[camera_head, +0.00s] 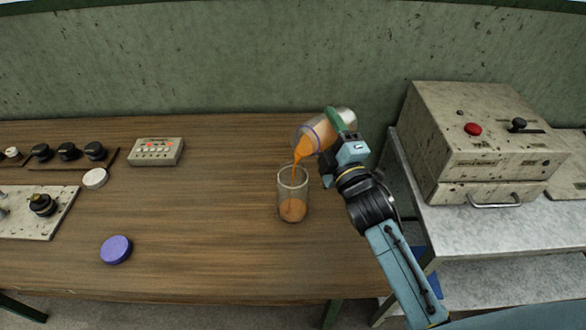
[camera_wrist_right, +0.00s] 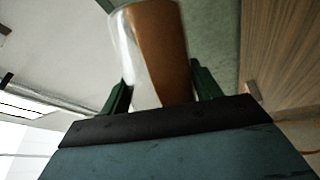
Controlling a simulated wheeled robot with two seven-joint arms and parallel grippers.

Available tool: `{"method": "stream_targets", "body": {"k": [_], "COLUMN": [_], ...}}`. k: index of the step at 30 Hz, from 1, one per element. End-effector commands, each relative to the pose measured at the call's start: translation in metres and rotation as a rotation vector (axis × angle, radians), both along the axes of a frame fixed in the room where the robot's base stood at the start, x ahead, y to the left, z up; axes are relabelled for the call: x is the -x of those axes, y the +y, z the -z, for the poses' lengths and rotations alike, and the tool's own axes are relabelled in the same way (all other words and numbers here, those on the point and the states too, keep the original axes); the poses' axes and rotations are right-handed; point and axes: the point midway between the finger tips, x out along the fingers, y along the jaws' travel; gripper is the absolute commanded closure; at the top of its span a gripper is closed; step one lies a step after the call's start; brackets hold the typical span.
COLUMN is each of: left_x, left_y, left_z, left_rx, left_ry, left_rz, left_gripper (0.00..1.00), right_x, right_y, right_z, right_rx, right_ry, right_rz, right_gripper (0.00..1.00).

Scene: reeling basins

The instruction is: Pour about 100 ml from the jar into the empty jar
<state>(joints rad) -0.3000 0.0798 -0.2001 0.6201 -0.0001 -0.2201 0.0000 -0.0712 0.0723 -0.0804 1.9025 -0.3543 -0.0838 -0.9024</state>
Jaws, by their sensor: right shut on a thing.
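My right gripper (camera_head: 341,128) is shut on a clear jar (camera_head: 316,134) of orange-brown liquid. The jar is tilted far over, its mouth toward the lower left. A thin orange stream (camera_head: 295,172) runs from its mouth into the second jar (camera_head: 293,188), which stands upright on the wooden table below. The second jar has a layer of orange-brown liquid in its lower part. In the right wrist view the held jar (camera_wrist_right: 158,50) sits between the two green fingers (camera_wrist_right: 158,92), with liquid along one side. My left gripper is not in view.
A purple lid (camera_head: 116,249) and a white lid (camera_head: 95,178) lie on the wooden table (camera_head: 200,215) at the left. A small button box (camera_head: 156,151) and knob panels stand behind. A metal bench (camera_head: 470,230) with a worn machine (camera_head: 480,140) is at the right.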

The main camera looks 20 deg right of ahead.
Motion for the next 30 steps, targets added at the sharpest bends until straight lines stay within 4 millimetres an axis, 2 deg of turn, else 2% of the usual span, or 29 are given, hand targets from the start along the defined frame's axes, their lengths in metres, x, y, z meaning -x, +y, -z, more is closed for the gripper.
{"method": "stream_targets", "body": {"k": [30], "left_x": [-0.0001], "left_y": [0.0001], "left_z": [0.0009], "left_rx": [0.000], "left_ry": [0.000], "left_rz": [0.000], "left_gripper": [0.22], "right_x": [0.0001], "right_y": [0.0004], "right_z": [-0.0048], "right_rx": [0.041], "right_ry": [-0.025], "right_rz": [0.000], "right_gripper": [0.68]}}
